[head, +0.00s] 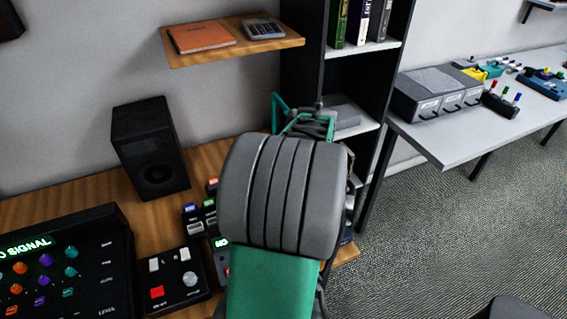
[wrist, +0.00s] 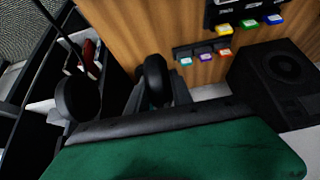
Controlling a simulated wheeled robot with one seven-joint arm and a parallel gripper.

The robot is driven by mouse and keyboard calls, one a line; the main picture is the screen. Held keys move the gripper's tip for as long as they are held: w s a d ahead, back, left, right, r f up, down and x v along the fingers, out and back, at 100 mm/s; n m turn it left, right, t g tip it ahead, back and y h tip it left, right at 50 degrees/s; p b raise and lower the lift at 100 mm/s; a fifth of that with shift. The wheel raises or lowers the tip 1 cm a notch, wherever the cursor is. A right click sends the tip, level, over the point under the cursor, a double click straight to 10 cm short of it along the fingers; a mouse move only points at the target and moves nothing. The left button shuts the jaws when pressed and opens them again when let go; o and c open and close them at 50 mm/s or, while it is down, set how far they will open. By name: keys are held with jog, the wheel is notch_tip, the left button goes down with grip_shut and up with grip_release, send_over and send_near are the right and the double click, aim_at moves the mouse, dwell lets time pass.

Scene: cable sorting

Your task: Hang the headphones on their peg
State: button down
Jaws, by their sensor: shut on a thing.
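The headphones show in the wrist view as two dark, round ear cups (wrist: 78,98), one left and one near the middle. My gripper (wrist: 158,96) is just beyond the dark edge of my green wrist and is shut on the headphones. The exact grip on them is hidden. In the head view my grey and green arm hides most of the gripper and headphones. A thin teal frame (head: 280,105) shows just beyond the arm, near the wall and shelf unit; I cannot tell whether it is the peg or part of the headphones. No peg is clearly seen.
A dark shelf unit (head: 365,62) stands close to the right of my arm. A black speaker (head: 150,150) and control boxes (head: 178,280) are on the wooden desk to the left. A wooden wall shelf (head: 232,45) is above. A grey side table (head: 470,145) is at right.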

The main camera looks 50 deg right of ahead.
jog(key=shift+w+d+f, duration=0.1)
jog(key=shift+w+d, duration=0.45)
jog(key=shift+w, duration=0.4)
jog(key=shift+w+d+f, duration=0.1)
jog(key=shift+w+d, duration=0.4)
jog(key=shift+w, duration=0.4)
jog(key=shift+b+x, duration=0.95)
jog(key=shift+x, duration=0.4)
jog(key=c, duration=1.1)
grip_release()
jog(key=shift+o, duration=0.2)
